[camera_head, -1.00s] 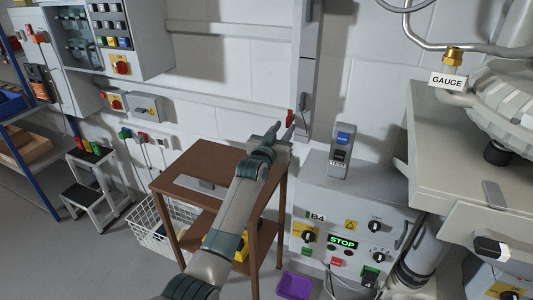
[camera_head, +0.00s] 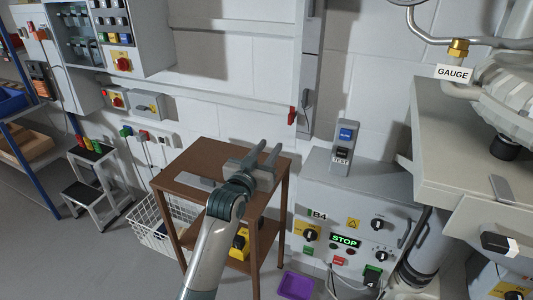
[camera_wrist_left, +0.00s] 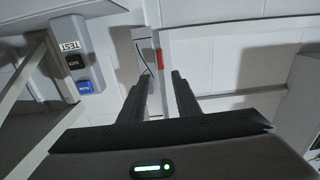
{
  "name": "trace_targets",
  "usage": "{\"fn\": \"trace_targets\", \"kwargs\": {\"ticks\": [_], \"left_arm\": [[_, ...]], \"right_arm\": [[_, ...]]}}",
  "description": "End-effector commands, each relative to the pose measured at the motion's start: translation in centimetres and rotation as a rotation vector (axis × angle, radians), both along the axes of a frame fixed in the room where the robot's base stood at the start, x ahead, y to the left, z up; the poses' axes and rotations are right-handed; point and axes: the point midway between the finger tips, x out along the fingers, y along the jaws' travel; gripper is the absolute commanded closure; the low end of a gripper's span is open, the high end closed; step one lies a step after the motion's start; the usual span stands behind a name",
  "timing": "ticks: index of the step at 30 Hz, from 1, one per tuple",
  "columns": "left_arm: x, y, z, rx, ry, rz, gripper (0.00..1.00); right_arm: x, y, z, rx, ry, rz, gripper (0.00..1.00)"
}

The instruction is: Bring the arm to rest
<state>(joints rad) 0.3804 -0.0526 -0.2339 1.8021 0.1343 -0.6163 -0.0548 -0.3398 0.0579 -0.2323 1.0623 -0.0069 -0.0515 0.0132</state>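My left gripper (camera_head: 266,158) is in front of the brown wooden table (camera_head: 205,152) in the head view, above its top. Its two fingers are spread apart with nothing between them. In the left wrist view the fingers (camera_wrist_left: 160,92) are also apart and empty, pointing toward the white wall. My left arm comes up from the bottom of the head view. My right gripper is not in view.
A grey panel marked B4 (camera_head: 318,216) stands right of the table, with a TEST button box (camera_head: 342,148) on top. A red switch lever (camera_head: 292,116) is on the wall post. A white basket (camera_head: 150,226), step stool (camera_head: 92,190) and purple tray (camera_head: 296,285) are on the floor.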

Motion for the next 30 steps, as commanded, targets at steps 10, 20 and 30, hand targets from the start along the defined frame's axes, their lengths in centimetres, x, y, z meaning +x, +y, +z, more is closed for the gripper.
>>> {"fn": "trace_targets", "kwargs": {"ticks": [10,20,30], "left_arm": [[-1.2,0.4,0.0,0.0,0.0,0.0,0.7],[-1.6,0.6,-0.8,0.004,0.017,0.002,0.7],[-8.5,3.7,-11.1,0.066,0.256,0.031,0.7]], "right_arm": [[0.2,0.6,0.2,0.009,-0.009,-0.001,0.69],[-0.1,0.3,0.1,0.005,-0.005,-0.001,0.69],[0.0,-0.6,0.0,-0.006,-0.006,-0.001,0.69]]}}
